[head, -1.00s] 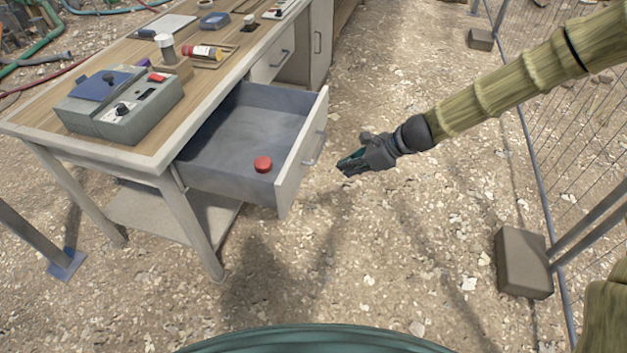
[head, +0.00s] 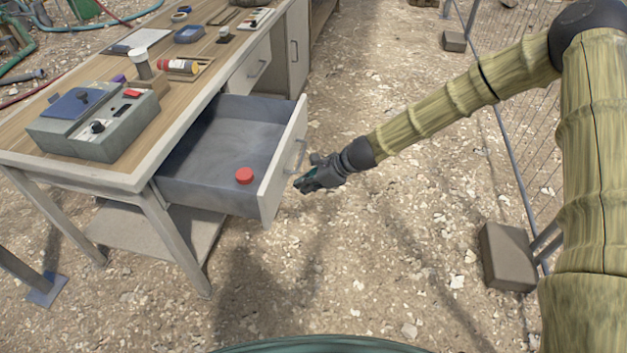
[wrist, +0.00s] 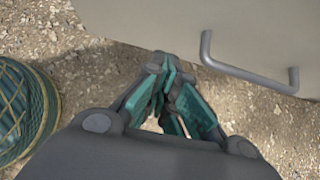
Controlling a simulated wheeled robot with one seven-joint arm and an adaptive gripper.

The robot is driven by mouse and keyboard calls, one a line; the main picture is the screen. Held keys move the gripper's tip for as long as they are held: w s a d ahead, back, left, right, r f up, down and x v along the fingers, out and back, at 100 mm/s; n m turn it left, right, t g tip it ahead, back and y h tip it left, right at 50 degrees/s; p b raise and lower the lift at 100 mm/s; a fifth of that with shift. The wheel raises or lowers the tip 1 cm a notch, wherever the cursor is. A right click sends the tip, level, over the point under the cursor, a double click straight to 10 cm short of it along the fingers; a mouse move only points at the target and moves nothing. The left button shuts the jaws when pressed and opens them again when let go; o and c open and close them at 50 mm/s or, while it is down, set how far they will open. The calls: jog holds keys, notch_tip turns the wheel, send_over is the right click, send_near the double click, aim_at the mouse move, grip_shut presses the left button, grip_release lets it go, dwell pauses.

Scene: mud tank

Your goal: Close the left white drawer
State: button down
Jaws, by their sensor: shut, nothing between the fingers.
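The left white drawer (head: 284,165) is pulled far out of the wooden-topped workbench (head: 143,183). A red round object (head: 244,175) lies inside it near the front. The drawer's grey bar handle (head: 296,157) is on its front face; the handle also shows in the wrist view (wrist: 250,74), to the right of my fingers. My gripper (head: 304,186) is shut and empty, just outside the drawer front and slightly below the handle in the head view. In the wrist view my gripper (wrist: 170,80) has its fingertips near the lower edge of the pale drawer front (wrist: 180,22). I cannot tell whether they touch it.
A second drawer (head: 250,68) farther along the bench is shut. A grey device (head: 100,118) and small items stand on the benchtop. Gravel floor to the right is clear up to a wire fence with a block foot (head: 508,257).

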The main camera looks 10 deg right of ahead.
aim_at(281, 188)
jog(key=shift+w+a+r, duration=0.1)
jog(key=shift+w+a, duration=0.2)
jog(key=shift+a, duration=0.6)
jog(key=shift+w+a, duration=0.25)
jog(key=shift+a, duration=0.65)
